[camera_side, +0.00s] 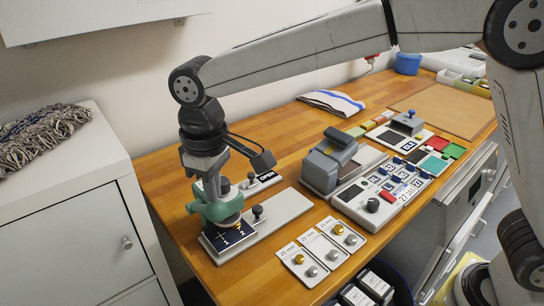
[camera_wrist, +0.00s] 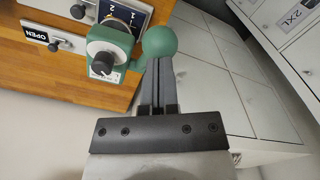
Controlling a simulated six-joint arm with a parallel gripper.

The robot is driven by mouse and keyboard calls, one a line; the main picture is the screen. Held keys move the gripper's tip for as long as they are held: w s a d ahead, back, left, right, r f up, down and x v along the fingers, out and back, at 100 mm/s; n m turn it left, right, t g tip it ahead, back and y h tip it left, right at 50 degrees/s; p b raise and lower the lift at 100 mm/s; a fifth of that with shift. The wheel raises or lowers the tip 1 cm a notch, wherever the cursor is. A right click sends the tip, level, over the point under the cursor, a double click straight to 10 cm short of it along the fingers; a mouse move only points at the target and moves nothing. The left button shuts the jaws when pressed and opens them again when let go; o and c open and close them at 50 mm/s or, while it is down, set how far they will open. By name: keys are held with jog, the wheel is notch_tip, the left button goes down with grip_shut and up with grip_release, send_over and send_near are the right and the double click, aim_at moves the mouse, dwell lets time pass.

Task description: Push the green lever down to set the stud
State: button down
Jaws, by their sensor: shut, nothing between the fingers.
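The green press (camera_side: 221,208) stands on a grey base plate at the left end of the wooden table. In the wrist view its green head with a dark knob (camera_wrist: 106,59) is left of my fingers. The lever's green ball (camera_wrist: 160,39) shows right at my fingertips. My gripper (camera_wrist: 157,62) is shut and empty, its fingers reaching to the ball; I cannot tell whether they touch it. In the side view my gripper (camera_side: 212,192) points down over the press and partly hides it. The dark blue block marked 1 and 2 (camera_side: 229,239) lies at the press's foot.
An OPEN slide plate (camera_side: 267,180) is behind the press. A small black knob (camera_side: 257,211) stands on the base plate. Cards with metal studs (camera_side: 324,250) and a grey device (camera_side: 329,161) lie to the right. A white cabinet (camera_side: 70,215) is at left.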

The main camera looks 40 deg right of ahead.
aim_at(222, 215)
jog(key=shift+f, duration=0.45)
jog(key=shift+s+f, duration=0.3)
jog(key=shift+f, duration=0.3)
jog(key=shift+s+f, duration=0.25)
jog(key=shift+f, duration=0.3)
dwell(0.4)
jog(key=shift+s+f, duration=0.2)
jog(key=shift+f, duration=0.45)
jog(key=shift+s+f, duration=0.2)
jog(key=shift+f, duration=0.4)
dwell(0.7)
jog(key=shift+s+f, duration=0.15)
jog(key=shift+f, duration=0.95)
dwell(0.4)
jog(key=shift+r, duration=0.1)
notch_tip(222, 215, up, 13)
dwell(2.3)
